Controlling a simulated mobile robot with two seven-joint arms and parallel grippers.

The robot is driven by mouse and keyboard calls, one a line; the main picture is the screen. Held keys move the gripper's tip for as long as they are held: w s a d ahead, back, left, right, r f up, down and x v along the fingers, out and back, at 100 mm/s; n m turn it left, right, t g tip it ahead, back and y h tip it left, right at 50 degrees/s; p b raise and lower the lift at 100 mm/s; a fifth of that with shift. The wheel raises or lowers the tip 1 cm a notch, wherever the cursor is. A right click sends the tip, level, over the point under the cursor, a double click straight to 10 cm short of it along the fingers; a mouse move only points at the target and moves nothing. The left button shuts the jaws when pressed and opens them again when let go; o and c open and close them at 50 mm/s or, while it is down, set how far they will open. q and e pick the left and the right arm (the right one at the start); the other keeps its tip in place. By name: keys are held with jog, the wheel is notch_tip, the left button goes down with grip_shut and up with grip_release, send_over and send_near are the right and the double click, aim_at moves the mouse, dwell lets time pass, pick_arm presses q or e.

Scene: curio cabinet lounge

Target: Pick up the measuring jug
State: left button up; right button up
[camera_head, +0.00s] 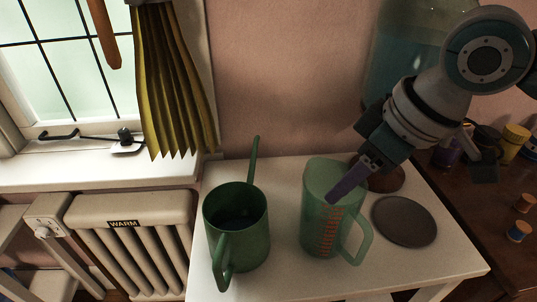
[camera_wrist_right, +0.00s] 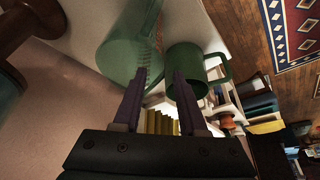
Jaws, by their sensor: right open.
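The measuring jug (camera_head: 318,222) is translucent green with orange scale marks and stands upright on the white table, its handle towards the lower right. It also shows in the right wrist view (camera_wrist_right: 125,52). My right gripper (camera_head: 333,198) comes in from the upper right, and its purple fingers overlap the jug's upper part in the head view. In the right wrist view the fingers (camera_wrist_right: 160,84) are apart with nothing gripped between them; one finger overlaps the jug's edge. I cannot tell whether they touch it. My left gripper is out of view.
A darker green can (camera_head: 238,228) with a handle stands left of the jug. A grey round disc (camera_head: 404,221) lies to the right, with a brown round thing (camera_head: 384,178) behind. The white table (camera_head: 300,284) has free room in front. A radiator (camera_head: 128,240) stands left.

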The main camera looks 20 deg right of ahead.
jog(key=b, duration=0.1)
send_near(317, 226)
jog(key=w+f, duration=0.1)
jog(key=w+a+f, duration=0.1)
jog(key=f, duration=0.1)
jog(key=w+a+f, duration=0.1)
jog(key=shift+f, duration=0.3)
grip_shut()
jog(key=shift+w, duration=0.1)
dwell(1.1)
